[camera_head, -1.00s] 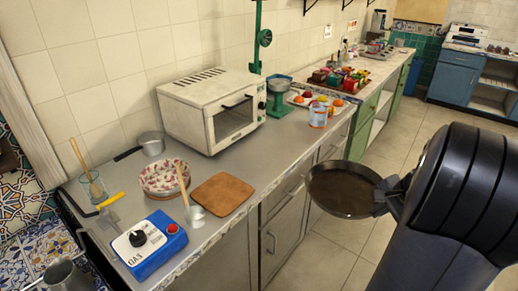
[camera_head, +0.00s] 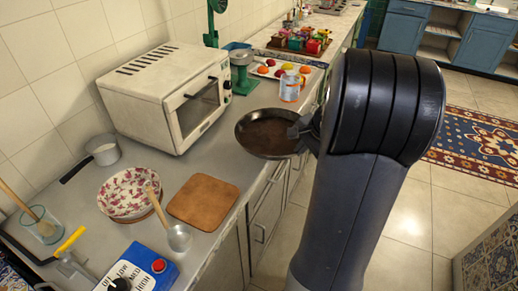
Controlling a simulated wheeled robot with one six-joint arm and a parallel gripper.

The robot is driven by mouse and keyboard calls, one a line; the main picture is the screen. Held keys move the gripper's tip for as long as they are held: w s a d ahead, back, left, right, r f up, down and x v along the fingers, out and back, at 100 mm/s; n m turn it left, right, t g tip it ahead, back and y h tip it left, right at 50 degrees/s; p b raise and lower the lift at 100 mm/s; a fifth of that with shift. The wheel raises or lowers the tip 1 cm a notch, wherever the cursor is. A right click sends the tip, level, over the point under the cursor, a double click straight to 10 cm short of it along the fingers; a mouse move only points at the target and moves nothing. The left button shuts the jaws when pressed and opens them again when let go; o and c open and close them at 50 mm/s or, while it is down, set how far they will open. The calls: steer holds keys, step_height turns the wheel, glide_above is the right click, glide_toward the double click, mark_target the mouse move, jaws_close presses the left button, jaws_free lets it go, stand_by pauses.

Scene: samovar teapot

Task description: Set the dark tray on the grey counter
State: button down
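The dark tray (camera_head: 262,135) is round and shallow with a raised rim. It shows at the front edge of the grey counter (camera_head: 222,160), right of the white oven. From this view I cannot tell whether it touches the counter or hangs just above it. My gripper (camera_head: 301,130) is at the tray's right rim and appears shut on it. My black arm hides part of the gripper and the floor behind.
The white oven (camera_head: 165,95) stands close left of the tray. A wooden board (camera_head: 203,201), a patterned bowl (camera_head: 130,193) and a ladle (camera_head: 178,236) lie nearer.

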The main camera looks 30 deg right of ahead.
mark_target(263, 145)
steer(key=w+a, duration=0.2)
steer(key=w, duration=0.1)
steer(key=w+a+p, duration=0.1)
steer(key=w+a, duration=0.2)
steer(key=w+a+p, duration=0.1)
steer(key=w+a, duration=0.1)
steer(key=w, duration=0.1)
steer(key=shift+w+a, duration=0.3)
steer(key=shift+w, duration=0.1)
steer(key=shift+s+d+f, duration=0.1)
steer(key=shift+f, duration=0.55)
steer(key=shift+s+d+f, duration=0.1)
steer(key=shift+f, duration=0.5)
step_height(263, 145, down, 4)
steer(key=shift+w+a+f+p, duration=0.15)
steer(key=shift+w+f+p, duration=0.05)
steer(key=shift+f+p, duration=0.1)
steer(key=c, duration=2.1)
jaws_free()
steer(key=shift+f, duration=0.1)
steer(key=o, duration=0.4)
